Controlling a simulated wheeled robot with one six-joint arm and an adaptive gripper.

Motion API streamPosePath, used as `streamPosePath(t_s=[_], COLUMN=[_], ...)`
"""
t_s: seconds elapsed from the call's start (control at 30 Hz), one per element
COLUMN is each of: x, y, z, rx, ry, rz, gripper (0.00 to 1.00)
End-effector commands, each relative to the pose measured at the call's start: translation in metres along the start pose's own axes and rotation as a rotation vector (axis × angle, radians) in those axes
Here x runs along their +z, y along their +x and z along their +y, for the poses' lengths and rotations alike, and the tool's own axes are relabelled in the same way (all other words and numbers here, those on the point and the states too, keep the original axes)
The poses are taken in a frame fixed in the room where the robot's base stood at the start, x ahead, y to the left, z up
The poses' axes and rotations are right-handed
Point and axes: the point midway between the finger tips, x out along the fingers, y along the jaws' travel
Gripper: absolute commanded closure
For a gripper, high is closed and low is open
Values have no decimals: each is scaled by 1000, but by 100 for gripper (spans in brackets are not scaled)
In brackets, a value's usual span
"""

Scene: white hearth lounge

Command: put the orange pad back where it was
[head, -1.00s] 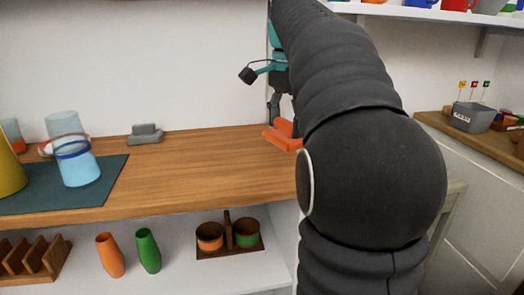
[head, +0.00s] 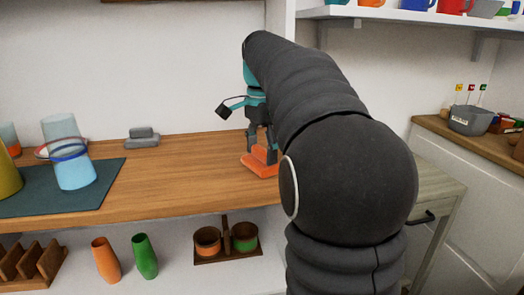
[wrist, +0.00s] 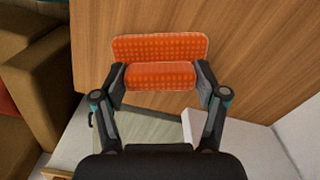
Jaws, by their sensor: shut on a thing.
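The orange pad (head: 262,164) is a stepped block with a wide base and a narrower raised ridge. My gripper (head: 261,143) is shut on the ridge from above. In the wrist view my gripper (wrist: 160,82) has one finger at each end of the ridge of the orange pad (wrist: 160,47). The pad is over the right end of the wooden counter (head: 180,178), towards the back. I cannot tell whether its underside touches the wood. My arm hides the pad's right end in the head view.
A similar grey stepped pad (head: 142,138) lies at the back of the counter, left of the orange one. A blue-green mat (head: 105,178) at left holds a clear blue cup (head: 73,172) and other vessels. The wood between mat and orange pad is clear.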

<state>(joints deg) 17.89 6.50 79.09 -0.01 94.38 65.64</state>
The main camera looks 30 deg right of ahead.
Motion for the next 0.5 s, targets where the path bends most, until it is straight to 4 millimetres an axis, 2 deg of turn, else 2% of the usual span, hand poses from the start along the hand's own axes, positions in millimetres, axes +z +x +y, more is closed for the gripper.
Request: streamPosePath(t_s=[0.17,0.2,0.27,0.3,0.5], x=[0,0,0,0,0], y=[4,3,3,3,3], z=[0,0,0,0,0], rx=[0,0,0,0,0], ry=[0,0,0,0,0], rz=[0,0,0,0,0], gripper=[61,21,6,3,3])
